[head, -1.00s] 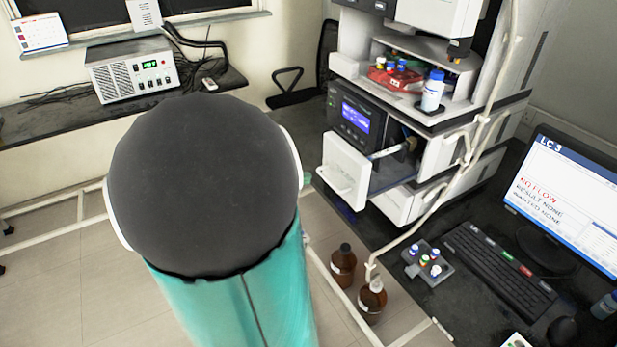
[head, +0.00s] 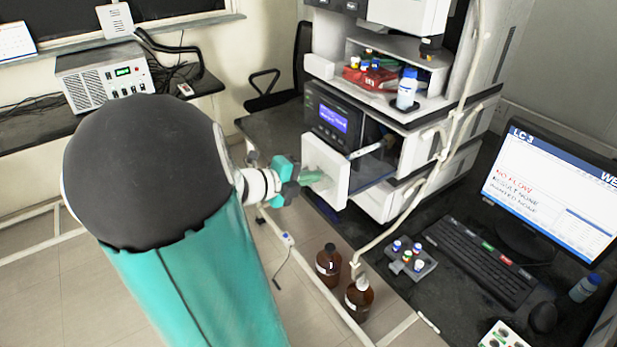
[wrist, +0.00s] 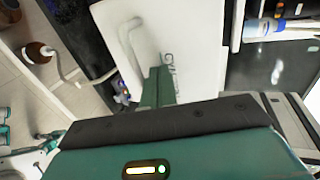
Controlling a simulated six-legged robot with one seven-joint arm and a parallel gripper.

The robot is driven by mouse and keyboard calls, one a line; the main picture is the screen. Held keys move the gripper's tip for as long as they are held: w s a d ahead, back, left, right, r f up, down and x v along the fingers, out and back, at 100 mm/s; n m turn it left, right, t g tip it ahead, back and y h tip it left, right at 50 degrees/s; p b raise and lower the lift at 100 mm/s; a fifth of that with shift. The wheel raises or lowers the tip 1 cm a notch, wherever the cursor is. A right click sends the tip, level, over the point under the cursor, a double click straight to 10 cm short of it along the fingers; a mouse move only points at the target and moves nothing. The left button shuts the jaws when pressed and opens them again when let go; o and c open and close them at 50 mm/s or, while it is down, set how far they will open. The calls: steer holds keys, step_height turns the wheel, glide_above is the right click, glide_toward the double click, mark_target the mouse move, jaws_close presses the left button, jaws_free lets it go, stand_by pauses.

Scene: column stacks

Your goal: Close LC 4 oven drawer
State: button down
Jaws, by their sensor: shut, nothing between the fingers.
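The oven drawer (head: 340,170) juts out of the instrument stack in the head view, with its white front facing my arm and its inside visible behind. My gripper (head: 328,181) is shut and empty, its green fingers at the drawer front. In the wrist view the white drawer front (wrist: 195,50) fills the upper middle, with a bar handle (wrist: 128,42) on it and partly covered lettering. The gripper's fingertips (wrist: 156,72) lie over the front, right of the handle. I cannot tell if they touch it.
The stack's display unit (head: 331,122) glows blue. Brown bottles (head: 328,265) stand below the drawer. A vial rack (head: 408,260), a keyboard (head: 480,262) and a monitor (head: 555,190) labelled LC 3 are at the right. A pale hose (head: 425,190) runs down past the stack.

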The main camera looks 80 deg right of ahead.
glide_above(366, 171)
steer(key=shift+w+a, duration=0.15)
steer(key=shift+a, duration=0.05)
steer(key=shift+s+d+r, duration=0.1)
steer(key=shift+s+d, duration=0.1)
steer(key=shift+d, duration=0.05)
steer(key=shift+s+r, duration=0.1)
stand_by(0.4)
